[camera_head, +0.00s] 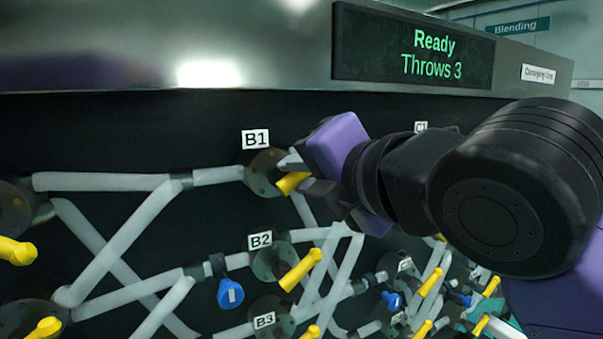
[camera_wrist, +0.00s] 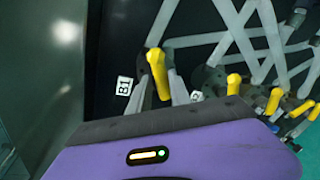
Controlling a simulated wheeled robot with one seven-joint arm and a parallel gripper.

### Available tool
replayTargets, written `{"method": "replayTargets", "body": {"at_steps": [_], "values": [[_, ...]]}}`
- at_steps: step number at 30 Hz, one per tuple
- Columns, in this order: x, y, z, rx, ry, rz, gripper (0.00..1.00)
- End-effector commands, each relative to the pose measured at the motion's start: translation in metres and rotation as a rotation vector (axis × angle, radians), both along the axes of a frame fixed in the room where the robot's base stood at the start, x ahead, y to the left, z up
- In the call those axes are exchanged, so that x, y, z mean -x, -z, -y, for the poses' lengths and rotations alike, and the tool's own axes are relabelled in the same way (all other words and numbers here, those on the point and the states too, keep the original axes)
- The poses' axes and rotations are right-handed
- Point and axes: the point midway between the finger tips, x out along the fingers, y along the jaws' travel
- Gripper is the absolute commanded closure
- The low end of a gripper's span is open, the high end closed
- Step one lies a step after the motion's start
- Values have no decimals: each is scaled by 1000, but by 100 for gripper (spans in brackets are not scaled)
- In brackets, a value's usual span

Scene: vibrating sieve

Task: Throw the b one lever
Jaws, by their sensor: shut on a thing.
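The B1 lever (camera_head: 292,183) is a yellow handle on a round dark hub, just below the white B1 label (camera_head: 255,139). In the wrist view the B1 lever (camera_wrist: 157,72) stands between the two fingers. My gripper (camera_head: 293,172) is shut on the B1 lever, coming in from the right. In the wrist view my gripper (camera_wrist: 160,92) shows its grey fingers on either side of the yellow handle. The far side of the hub and part of the handle are hidden by the fingers.
More yellow levers and grey pipes fill the dark panel. A display (camera_head: 412,52) above reads "Ready, Throws 3". My arm covers the C1 area.

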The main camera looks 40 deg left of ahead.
Motion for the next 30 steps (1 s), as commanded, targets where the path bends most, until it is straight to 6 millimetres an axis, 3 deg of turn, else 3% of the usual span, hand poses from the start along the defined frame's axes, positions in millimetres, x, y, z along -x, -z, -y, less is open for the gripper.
{"method": "replayTargets", "body": {"at_steps": [30], "values": [[-6, 26, 0, -316, 5, -820, 100]]}}
